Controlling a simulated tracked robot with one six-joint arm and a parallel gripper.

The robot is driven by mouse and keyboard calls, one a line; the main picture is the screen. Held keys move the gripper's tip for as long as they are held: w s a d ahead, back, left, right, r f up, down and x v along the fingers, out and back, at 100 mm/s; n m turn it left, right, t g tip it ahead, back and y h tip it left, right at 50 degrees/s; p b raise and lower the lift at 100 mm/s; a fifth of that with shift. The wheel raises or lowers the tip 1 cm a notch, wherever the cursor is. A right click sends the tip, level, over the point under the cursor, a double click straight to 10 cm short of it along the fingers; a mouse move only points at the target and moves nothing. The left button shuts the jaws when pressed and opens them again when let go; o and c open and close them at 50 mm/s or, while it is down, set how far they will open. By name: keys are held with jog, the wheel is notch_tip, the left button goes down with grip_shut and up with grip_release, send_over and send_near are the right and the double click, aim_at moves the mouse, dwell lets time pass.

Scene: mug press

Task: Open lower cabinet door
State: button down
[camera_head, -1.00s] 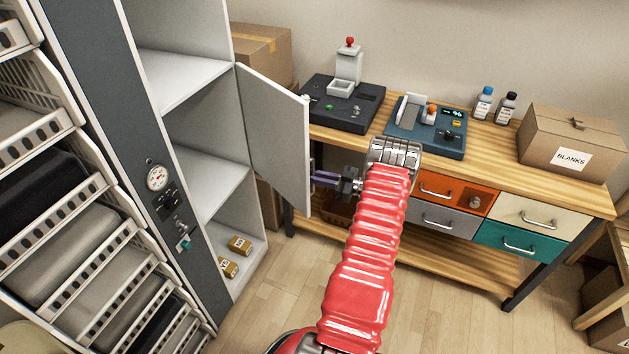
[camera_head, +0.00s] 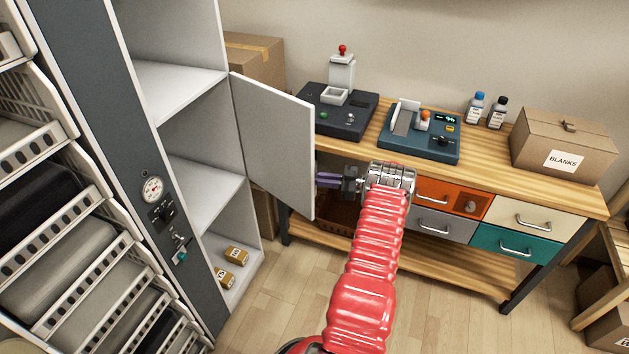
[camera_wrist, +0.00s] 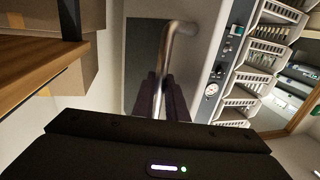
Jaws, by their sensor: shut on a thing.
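The lower cabinet door (camera_head: 272,142) is a grey panel, hinged at the right side of the white cabinet (camera_head: 205,185). It stands swung open, and its inner face shows in the head view. My gripper (camera_head: 325,180) is at the door's free edge, on the far, outer side. In the wrist view the dark fingers (camera_wrist: 161,98) are shut on the silver bar handle (camera_wrist: 166,58). The handle is hidden behind the door in the head view, and the fingertips are partly hidden there too.
A wooden workbench (camera_head: 480,168) with coloured drawers stands behind my arm, close to the gripper. Small boxes (camera_head: 237,255) lie on the cabinet's bottom shelf. A rack of white bins (camera_head: 60,230) is at the left. Wooden floor is clear before the cabinet.

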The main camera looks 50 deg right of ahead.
jog(key=shift+w+a, duration=0.1)
jog(key=c, duration=2)
grip_release()
jog(key=shift+c, duration=0.2)
jog(key=v, duration=1.4)
